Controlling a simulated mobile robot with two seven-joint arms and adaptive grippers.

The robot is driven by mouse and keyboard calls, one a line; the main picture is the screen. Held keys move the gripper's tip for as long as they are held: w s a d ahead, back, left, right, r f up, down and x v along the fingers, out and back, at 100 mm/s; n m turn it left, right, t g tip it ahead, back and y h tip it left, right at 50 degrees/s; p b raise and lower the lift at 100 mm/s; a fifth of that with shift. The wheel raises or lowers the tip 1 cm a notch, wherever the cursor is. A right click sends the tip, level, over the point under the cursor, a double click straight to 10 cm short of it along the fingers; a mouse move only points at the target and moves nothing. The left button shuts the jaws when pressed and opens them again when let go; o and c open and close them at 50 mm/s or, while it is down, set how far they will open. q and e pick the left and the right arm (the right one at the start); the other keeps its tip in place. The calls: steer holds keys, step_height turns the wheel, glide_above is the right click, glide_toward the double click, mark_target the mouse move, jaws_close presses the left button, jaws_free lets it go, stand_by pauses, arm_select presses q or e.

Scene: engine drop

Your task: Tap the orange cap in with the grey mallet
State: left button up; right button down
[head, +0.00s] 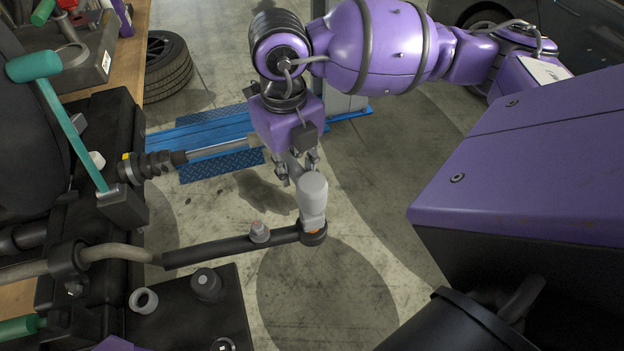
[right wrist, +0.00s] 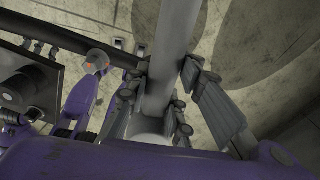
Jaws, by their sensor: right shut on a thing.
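My right gripper (head: 297,165) points down and is shut on the grey mallet. The mallet's light grey head (head: 313,195) hangs just beyond the fingers. In the right wrist view the grey handle (right wrist: 170,55) passes between the grey fingers (right wrist: 160,105). A sliver of the orange cap (head: 313,231) shows below the mallet head, at the round black end (head: 314,239) of a dark pipe. The head covers most of the cap, and I cannot tell whether they touch. My left gripper is not clearly seen in either view.
The dark pipe (head: 225,247) reaches in from the engine at left, with a small fitting (head: 259,232) on it. A green-headed mallet (head: 35,66) leans at upper left. A spring-like part (head: 150,165) juts out nearby. A blue ramp (head: 215,125) and a tyre (head: 166,68) are on the floor behind.

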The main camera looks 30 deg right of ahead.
steer(key=shift+r, duration=0.15)
steer(key=shift+r+p, duration=0.35)
steer(key=shift+r, duration=0.3)
steer(key=shift+r+p, duration=0.3)
steer(key=shift+r, duration=1.45)
arm_select(q)
steer(key=shift+w+a+r+t, duration=0.1)
steer(key=shift+w+r+t, duration=0.2)
steer(key=shift+w+r, duration=0.65)
steer(key=shift+s+f, duration=0.15)
steer(key=shift+s, duration=0.1)
